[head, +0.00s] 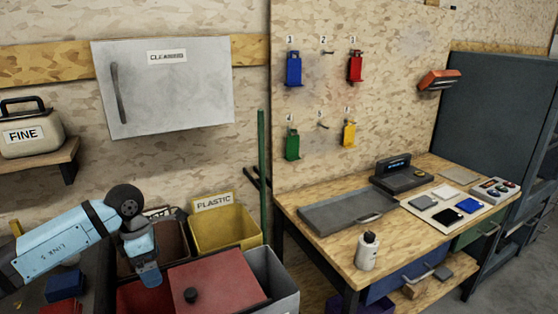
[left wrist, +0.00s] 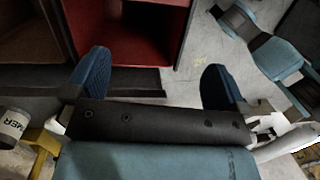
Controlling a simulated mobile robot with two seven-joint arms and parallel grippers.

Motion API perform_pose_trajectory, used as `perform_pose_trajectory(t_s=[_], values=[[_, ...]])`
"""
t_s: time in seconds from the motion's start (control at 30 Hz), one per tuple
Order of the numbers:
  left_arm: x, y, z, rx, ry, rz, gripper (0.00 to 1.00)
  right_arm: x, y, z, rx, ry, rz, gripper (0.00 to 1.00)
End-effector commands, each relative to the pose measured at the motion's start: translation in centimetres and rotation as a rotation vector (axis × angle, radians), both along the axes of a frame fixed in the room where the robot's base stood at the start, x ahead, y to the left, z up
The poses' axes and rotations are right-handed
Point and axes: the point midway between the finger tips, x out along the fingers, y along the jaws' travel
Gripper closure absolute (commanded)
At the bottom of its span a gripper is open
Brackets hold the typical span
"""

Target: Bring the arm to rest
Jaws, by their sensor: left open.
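My left arm (head: 65,240), pale blue with black joints, comes in from the left in the head view and is bent down at the wrist. My left gripper (head: 150,276) hangs over the bins, near the left edge of a red lid. In the left wrist view its two dark blue fingers stand wide apart, and the gripper (left wrist: 157,80) holds nothing between them. Behind the fingers are a red-lined compartment (left wrist: 155,35) and grey floor. My right gripper does not show in the head view.
A yellow PLASTIC bin (head: 222,222) and a red lid with a black knob (head: 215,279) lie beside the gripper. A workbench (head: 330,245) with a white bottle (head: 367,251) stands at the right. A grey cabinet (head: 165,85) and a shelf with a FINE case (head: 32,133) are on the wall.

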Motion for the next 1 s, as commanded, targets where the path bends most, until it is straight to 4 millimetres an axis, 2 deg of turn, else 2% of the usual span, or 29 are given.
perform_pose_trajectory(t_s=[0.03,0.07,0.1,0.17,0.2,0.3,0.4,0.53,0.63,0.77,0.87,0.9,1.0], values=[[-1.0,-2.7,-1.6,-0.098,0.023,-0.009,0.0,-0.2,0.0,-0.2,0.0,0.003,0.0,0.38],[-1.6,-4.5,-2.3,-0.172,0.038,-0.008,0.0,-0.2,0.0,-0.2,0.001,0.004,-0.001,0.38],[-2.6,-7.1,-3.2,-0.284,0.06,-0.002,0.0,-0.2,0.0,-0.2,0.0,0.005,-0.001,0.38],[-4.4,-11.4,-4.2,-0.478,0.106,0.028,0.0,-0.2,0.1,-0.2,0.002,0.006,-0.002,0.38],[-5.6,-14.2,-4.4,-0.619,0.145,0.065,0.0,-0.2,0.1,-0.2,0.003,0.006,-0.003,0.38],[-8.1,-19.7,-3.9,-0.953,0.256,0.203,0.0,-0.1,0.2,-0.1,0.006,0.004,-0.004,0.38],[-9.7,-23.0,-2.6,-1.261,0.387,0.409,0.0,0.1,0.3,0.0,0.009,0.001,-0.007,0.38],[-10.2,-24.2,-1.8,-1.599,0.584,0.771,0.0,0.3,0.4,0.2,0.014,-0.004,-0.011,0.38],[-10.1,-23.1,-2.9,-1.796,0.747,1.116,0.0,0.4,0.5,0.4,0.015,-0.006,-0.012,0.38],[-10.8,-20.1,-7.1,-1.944,0.968,1.641,0.0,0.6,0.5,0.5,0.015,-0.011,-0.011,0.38],[-12.7,-17.9,-11.6,-1.955,1.124,2.05,0.0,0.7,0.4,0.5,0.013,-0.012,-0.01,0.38],[-13.7,-17.1,-13.3,1.915,-1.165,-2.176,0.0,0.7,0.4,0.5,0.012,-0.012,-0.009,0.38],[-16.7,-15.8,-17.3,1.576,-1.101,-2.154,0.0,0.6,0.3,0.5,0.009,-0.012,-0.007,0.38]])
